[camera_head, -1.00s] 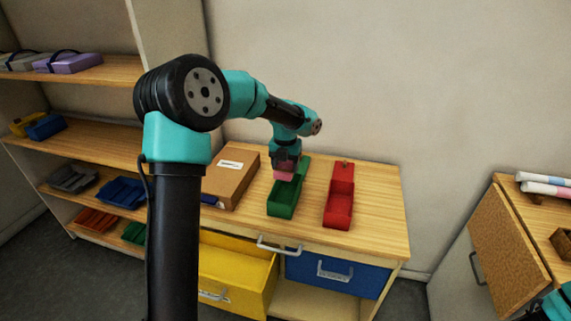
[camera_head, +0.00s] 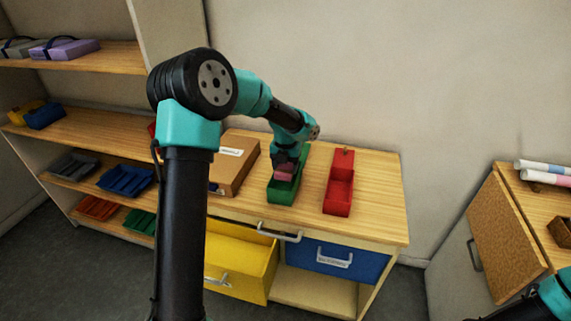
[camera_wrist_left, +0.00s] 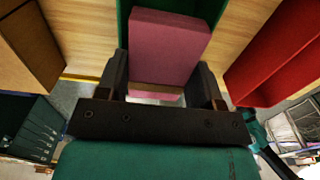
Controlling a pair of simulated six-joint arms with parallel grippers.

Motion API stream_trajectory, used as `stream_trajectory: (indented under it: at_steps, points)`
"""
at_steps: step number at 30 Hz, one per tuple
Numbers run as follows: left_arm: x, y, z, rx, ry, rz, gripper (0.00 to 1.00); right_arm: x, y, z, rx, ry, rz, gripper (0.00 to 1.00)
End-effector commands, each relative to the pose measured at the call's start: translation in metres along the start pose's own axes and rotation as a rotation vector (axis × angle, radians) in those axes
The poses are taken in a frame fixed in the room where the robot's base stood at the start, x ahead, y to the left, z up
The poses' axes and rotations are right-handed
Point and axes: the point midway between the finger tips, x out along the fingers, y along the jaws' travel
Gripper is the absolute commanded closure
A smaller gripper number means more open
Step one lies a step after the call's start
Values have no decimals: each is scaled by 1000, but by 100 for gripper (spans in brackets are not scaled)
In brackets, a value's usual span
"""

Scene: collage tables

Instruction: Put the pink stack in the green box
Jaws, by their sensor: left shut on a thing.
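The pink stack (camera_head: 285,170) is held in my left gripper (camera_head: 284,173). In the left wrist view the pink stack (camera_wrist_left: 168,47) sits between the two dark fingers of the left gripper (camera_wrist_left: 165,80). The green box (camera_head: 283,192) stands on the wooden cabinet top, and the stack is over or inside its middle; the exact height is hard to tell. In the left wrist view green walls of the box (camera_wrist_left: 212,10) show on both sides of the stack's far end. Part of the right arm shows at the lower right corner; its gripper is not in view.
A red box (camera_head: 338,190) stands to the right of the green box, and a brown carton (camera_head: 233,165) to the left. Below, a yellow drawer (camera_head: 240,262) is open and a blue drawer (camera_head: 340,262) looks shut. Shelves with coloured trays (camera_head: 125,181) are at the left.

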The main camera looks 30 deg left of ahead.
Motion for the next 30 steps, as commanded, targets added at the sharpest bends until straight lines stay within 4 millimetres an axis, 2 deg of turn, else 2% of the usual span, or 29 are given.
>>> stream_trajectory:
  at_steps: [5,6,15,24,30]
  points:
    - [0,0,0,0,0,0,63,0,0,0,0,0,0,57]
    - [0,0,0,0,0,0,38,0,0,0,0,0,0,57]
    - [0,0,0,0,0,0,9,0,0,0,0,0,0,57]
    - [-2,0,0,-1,0,0,9,0,0,0,0,0,0,57]
    - [-18,0,0,-2,-2,-1,9,0,0,0,0,0,0,57]
